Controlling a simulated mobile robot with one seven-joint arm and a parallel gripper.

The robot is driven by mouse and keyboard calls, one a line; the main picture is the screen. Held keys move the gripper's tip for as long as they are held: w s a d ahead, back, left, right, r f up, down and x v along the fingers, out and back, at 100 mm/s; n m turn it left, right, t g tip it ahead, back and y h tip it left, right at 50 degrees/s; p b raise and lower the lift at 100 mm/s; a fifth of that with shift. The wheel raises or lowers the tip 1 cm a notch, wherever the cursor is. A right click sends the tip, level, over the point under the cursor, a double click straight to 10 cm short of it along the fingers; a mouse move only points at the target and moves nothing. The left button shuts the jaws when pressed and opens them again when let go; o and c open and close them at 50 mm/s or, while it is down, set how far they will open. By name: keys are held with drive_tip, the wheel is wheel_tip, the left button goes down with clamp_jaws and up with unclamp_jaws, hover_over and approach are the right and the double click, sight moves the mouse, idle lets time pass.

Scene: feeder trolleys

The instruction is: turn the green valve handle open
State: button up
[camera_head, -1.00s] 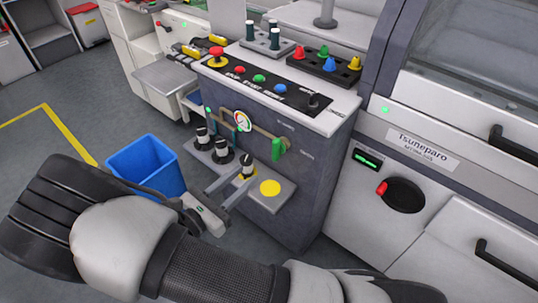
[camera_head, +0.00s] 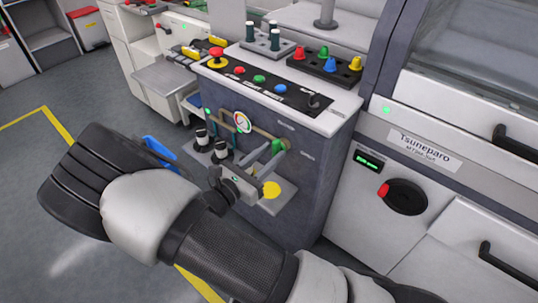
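The green valve handle (camera_head: 278,147) sits on a brass-coloured pipe on the front of the dark grey cabinet (camera_head: 318,185). Only its upper part shows clearly; my fingers cover the rest. My gripper (camera_head: 274,160) is at the handle, its two fingers apart and reaching up to it from the lower left. The fingertips overlap the handle in the picture; I cannot tell whether they touch it.
A round gauge (camera_head: 242,122) is left of the handle. Black-and-white knobbed items (camera_head: 221,150) stand on a shelf with a yellow disc (camera_head: 271,190) below. A blue bin (camera_head: 160,146) is mostly behind my arm. A machine with a red-handled dial (camera_head: 405,197) is at right.

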clamp_jaws()
drive_tip(key=shift+m, duration=0.3)
drive_tip(key=m, duration=0.3)
drive_tip(key=shift+s+d+m, duration=0.1)
drive_tip(key=shift+d+m, duration=0.05)
drive_tip(key=shift+m, duration=0.25)
drive_tip(key=m+b, duration=0.1)
drive_tip(key=m, duration=0.2)
drive_tip(key=shift+s+f+m, duration=0.1)
drive_tip(key=shift+f+m, duration=0.05)
drive_tip(key=shift+m, duration=0.15)
drive_tip(key=shift+s+d+f+m+b, duration=0.15)
drive_tip(key=shift+m+b, duration=1.15)
drive_tip(key=shift+m, duration=1.2)
drive_tip(key=shift+w+d+f+m+b, duration=0.15)
drive_tip(key=shift+m+b, duration=1.15)
drive_tip(key=shift+m, duration=1.2)
drive_tip(key=shift+s+a, duration=0.1)
